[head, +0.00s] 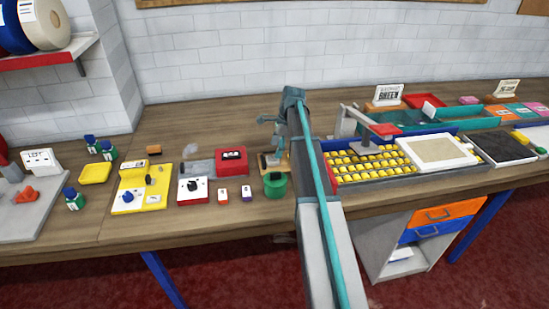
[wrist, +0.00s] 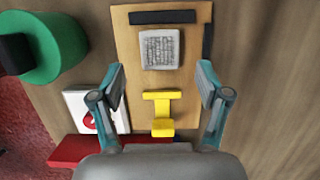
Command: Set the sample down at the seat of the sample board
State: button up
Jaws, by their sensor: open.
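The sample, a small grey woven-looking square (wrist: 160,48), lies flat on the wooden sample board (wrist: 133,88) in the wrist view. It sits just below a dark bar at the board's upper end, apart from a yellow I-shaped piece (wrist: 162,108) lower down. My gripper (wrist: 161,76) is open and empty, one finger to each side over the board, with the sample beyond the fingertips and not between them. In the head view my gripper (head: 268,132) is above the board (head: 265,162), which is partly hidden by the arm and a green tub; I cannot make out the sample there.
The green tub (head: 275,185) stands in front of the board; it also shows in the wrist view (wrist: 48,48). A red box (head: 231,160) and a red-and-white switch box (head: 193,190) stand to the left. A tray of yellow pieces (head: 350,168) lies to the right.

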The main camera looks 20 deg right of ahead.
jog(key=b+v, duration=0.1)
jog(key=v, duration=0.6)
jog(key=shift+b, duration=0.35)
